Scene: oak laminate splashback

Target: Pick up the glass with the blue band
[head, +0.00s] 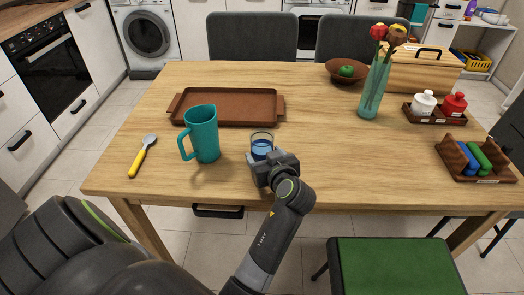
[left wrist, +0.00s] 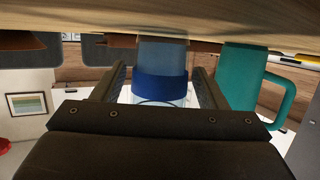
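The glass with the blue band (head: 262,142) stands upright on the table, right of the teal pitcher. In the left wrist view, which is upside down, the glass (left wrist: 161,88) shows its dark blue band between the two fingers. My left gripper (head: 260,160) is low at the near side of the glass and hides its lower part in the head view. In the left wrist view my left gripper (left wrist: 160,68) is open, with a gap between each finger and the glass. I cannot tell how far the fingertips reach past it. My right gripper is not in view.
The teal pitcher (head: 205,136) stands close left of the glass. A brown tray (head: 240,122) lies behind both. A yellow-handled spoon (head: 139,160) is at the left. A teal vase (head: 374,90) with flowers stands right. The table's right front (head: 360,170) is clear.

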